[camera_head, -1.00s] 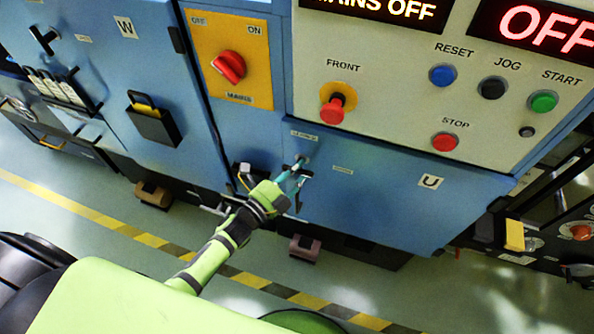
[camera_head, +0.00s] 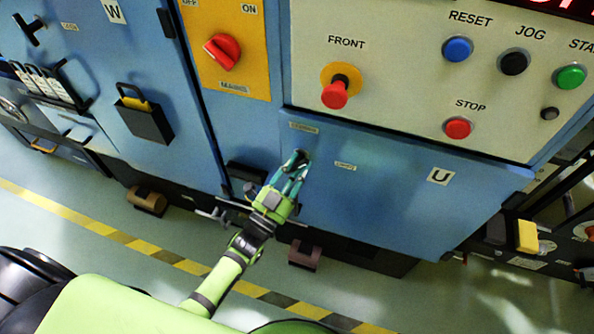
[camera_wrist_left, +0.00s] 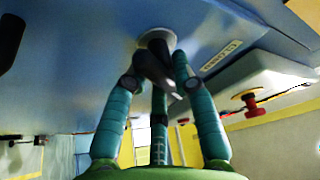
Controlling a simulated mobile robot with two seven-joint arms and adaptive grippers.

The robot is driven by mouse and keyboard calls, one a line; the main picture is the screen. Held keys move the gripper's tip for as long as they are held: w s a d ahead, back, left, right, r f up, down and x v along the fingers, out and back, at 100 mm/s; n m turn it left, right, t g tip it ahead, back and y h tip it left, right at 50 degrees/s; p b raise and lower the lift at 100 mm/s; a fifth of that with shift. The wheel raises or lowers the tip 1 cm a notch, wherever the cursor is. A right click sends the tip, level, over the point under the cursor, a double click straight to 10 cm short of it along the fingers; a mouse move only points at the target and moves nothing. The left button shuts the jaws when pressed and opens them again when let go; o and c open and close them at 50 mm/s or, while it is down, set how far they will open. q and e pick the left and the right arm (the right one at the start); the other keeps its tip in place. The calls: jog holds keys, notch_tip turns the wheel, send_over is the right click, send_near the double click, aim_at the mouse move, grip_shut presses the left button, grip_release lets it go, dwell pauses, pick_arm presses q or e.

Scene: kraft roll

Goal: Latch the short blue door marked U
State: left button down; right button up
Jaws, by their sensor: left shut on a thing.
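The short blue door marked U (camera_head: 385,205) sits below the cream control panel and looks flush with the cabinet front. Its dark latch handle (camera_wrist_left: 160,62) stands on a round pale base near the door's left edge. My left gripper (camera_head: 296,165) is at that handle. In the left wrist view the gripper's teal fingers (camera_wrist_left: 163,80) stand around the handle and are shut on it. The fingers cover most of the handle in the head view. My right gripper is not in view.
The cream panel above carries a red FRONT knob (camera_head: 335,94), a red STOP button (camera_head: 457,128) and other buttons. A yellow plate with a red mains switch (camera_head: 222,51) is at upper left. A black pocket (camera_head: 146,120) hangs on door W. Striped floor tape (camera_head: 140,247) runs below.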

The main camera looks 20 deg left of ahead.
pick_arm(q)
jog(key=n+t+y+b, duration=0.1)
jog(key=n+y, duration=0.1)
jog(key=n, duration=0.3)
jog(key=shift+d, duration=0.1)
jog(key=shift+r+n+t+y+b, duration=0.1)
jog(key=shift+n+t+y+b, duration=0.15)
jog(key=shift+n+y, duration=0.95)
jog(key=shift+r+n+t+y+b, duration=0.2)
jog(key=shift+n+y, duration=0.3)
jog(key=shift+n, duration=1.4)
jog(key=shift+f+n, duration=0.15)
jog(key=shift+n, duration=0.15)
jog(key=c, duration=1.1)
grip_release()
